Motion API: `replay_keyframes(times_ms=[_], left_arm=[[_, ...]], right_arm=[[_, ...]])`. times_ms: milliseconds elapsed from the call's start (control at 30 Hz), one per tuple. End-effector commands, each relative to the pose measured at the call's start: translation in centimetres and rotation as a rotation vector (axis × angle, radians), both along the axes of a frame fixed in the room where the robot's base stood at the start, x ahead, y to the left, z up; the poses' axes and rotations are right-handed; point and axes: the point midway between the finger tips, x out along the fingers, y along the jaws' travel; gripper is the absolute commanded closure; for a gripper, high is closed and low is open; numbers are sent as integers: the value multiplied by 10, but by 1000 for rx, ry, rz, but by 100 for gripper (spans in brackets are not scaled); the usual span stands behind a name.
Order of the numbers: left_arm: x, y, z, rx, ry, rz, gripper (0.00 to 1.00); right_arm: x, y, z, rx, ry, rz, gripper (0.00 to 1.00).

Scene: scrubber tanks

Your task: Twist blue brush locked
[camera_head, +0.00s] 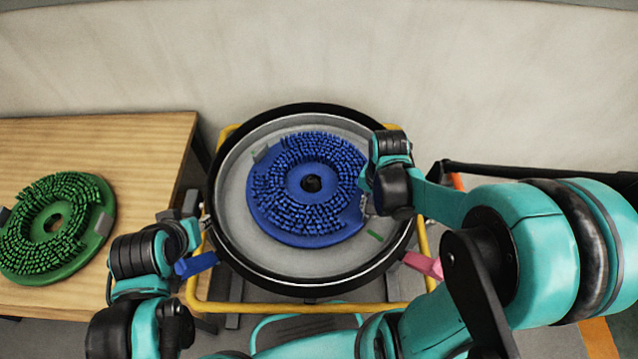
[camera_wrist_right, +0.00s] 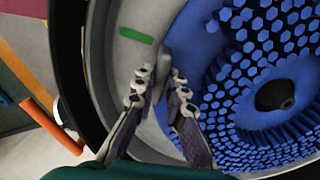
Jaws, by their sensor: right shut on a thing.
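The blue brush (camera_head: 312,186) is a round disc with blue bristles and a dark centre hole. It lies bristles up inside the round grey tank (camera_head: 300,262) with a black rim. My right gripper (camera_head: 366,204) is at the brush's right edge. In the right wrist view my right gripper (camera_wrist_right: 162,82) is shut on the brush's grey tab (camera_wrist_right: 168,62), which is partly hidden between the fingers. A green mark (camera_wrist_right: 138,34) on the tank floor is close to this tab, apart from it. My left gripper (camera_head: 203,222) is by the tank's left rim; its fingers are too small to read.
A green brush (camera_head: 70,228) lies on the wooden table (camera_head: 95,145) at left. A blue lever (camera_head: 197,264) and a pink lever (camera_head: 424,264) stick out at the tank's lower sides. A yellow frame (camera_head: 300,307) surrounds the tank. A wall stands behind.

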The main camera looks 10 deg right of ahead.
Motion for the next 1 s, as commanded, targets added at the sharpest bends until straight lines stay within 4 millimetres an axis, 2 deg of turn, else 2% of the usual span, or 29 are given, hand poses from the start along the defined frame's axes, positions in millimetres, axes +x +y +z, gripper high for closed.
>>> replay_keyframes(times_ms=[467,800,833,900,1000], left_arm=[[0,0,0,0,0,0,68],[0,0,2,0,0,0,68],[0,0,2,0,0,0,68],[0,0,2,0,0,0,68],[0,0,2,0,0,0,68]], right_arm=[[-2,2,0,-1,1,-15,100],[-10,11,0,-1,0,-75,100],[-9,10,0,-1,0,-75,80],[-9,10,0,-1,0,-75,64],[-9,10,0,-1,0,-75,64]])
